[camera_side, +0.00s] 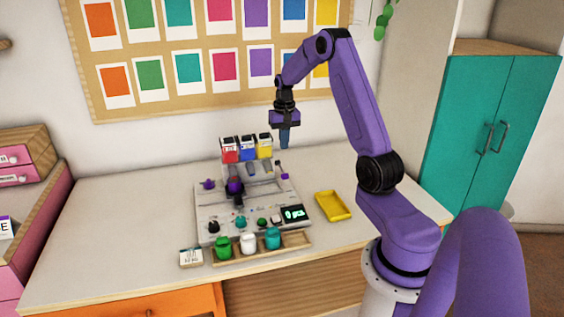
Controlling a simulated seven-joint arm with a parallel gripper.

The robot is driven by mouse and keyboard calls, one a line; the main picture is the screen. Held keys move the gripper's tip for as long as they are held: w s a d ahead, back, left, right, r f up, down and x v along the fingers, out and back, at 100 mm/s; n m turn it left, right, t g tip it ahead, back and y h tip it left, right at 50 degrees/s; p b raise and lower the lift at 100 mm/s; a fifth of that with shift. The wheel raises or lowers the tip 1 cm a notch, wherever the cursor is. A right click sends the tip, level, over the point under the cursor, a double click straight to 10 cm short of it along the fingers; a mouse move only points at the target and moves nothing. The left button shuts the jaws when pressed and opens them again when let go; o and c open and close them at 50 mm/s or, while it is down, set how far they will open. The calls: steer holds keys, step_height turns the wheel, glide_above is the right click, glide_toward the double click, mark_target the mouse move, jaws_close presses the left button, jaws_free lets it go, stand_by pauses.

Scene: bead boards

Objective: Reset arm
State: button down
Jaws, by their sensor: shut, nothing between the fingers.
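My gripper (284,137) points down at the end of my purple arm. It is shut and empty, in the air above the back of the work table, just right of the yellow container on the bead machine. The grey bead machine (211,216) stands on the table below and to the left of it. Red (230,151), blue (247,149) and yellow (265,146) containers sit in a row along its raised back. A small lit display (293,214) shows at its front right corner.
A wooden tray (302,243) with green, white and teal cups lies in front of the machine. A yellow tray (333,206) lies to its right. A small labelled card (191,258) is at the front left. The table's left side (110,230) is clear.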

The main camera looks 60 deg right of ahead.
steer(key=s+a+r+n, duration=0.2)
steer(key=a+n, duration=0.1)
steer(key=a, duration=0.7)
steer(key=s+a+r+n, duration=0.15)
steer(key=a+n, duration=0.25)
steer(key=a, duration=0.5)
steer(key=s+a+r+n, duration=0.2)
steer(key=a+r+n, duration=0.1)
steer(key=a, duration=0.7)
steer(key=s+a+n, duration=0.4)
steer(key=s+n, duration=0.1)
steer(key=s, duration=0.6)
steer(key=s+a+n, duration=0.4)
steer(key=s+n, duration=0.2)
steer(key=s, duration=0.5)
steer(key=shift+s+a+r+n, duration=0.15)
steer(key=shift+s+a+n, duration=0.15)
steer(key=shift+s, duration=0.05)
steer(key=shift+w, duration=0.15)
